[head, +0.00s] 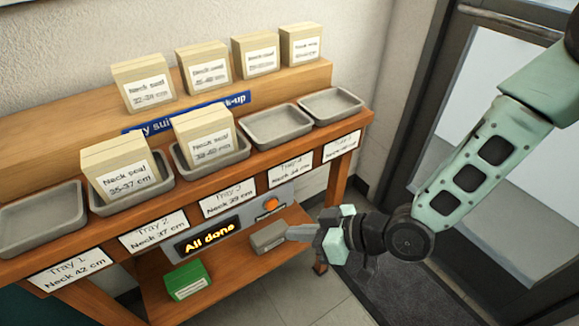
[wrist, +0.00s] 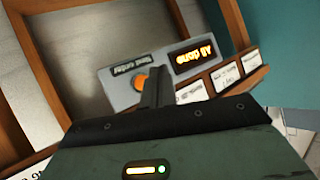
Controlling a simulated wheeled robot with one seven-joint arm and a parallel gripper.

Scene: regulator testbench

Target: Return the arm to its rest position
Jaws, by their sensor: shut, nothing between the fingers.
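My arm (head: 470,175) reaches in from the right in the head view. My gripper (head: 291,232) is shut and empty in front of the bench, near the panel with the orange button (head: 270,204). In the wrist view my gripper (wrist: 157,72) also shows with its fingers together. There the fingers overlap the panel just beside the orange button (wrist: 140,83); I cannot tell if they touch it. The display (head: 208,237) reads "All done".
Two labelled boxes stand in trays, the left one (head: 121,168) and the right one (head: 204,137); other trays are empty. Several boxes stand on the upper shelf (head: 200,97). A green box (head: 187,281) and a grey block (head: 268,236) are on the lower shelf. Floor (head: 320,295) shows at right.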

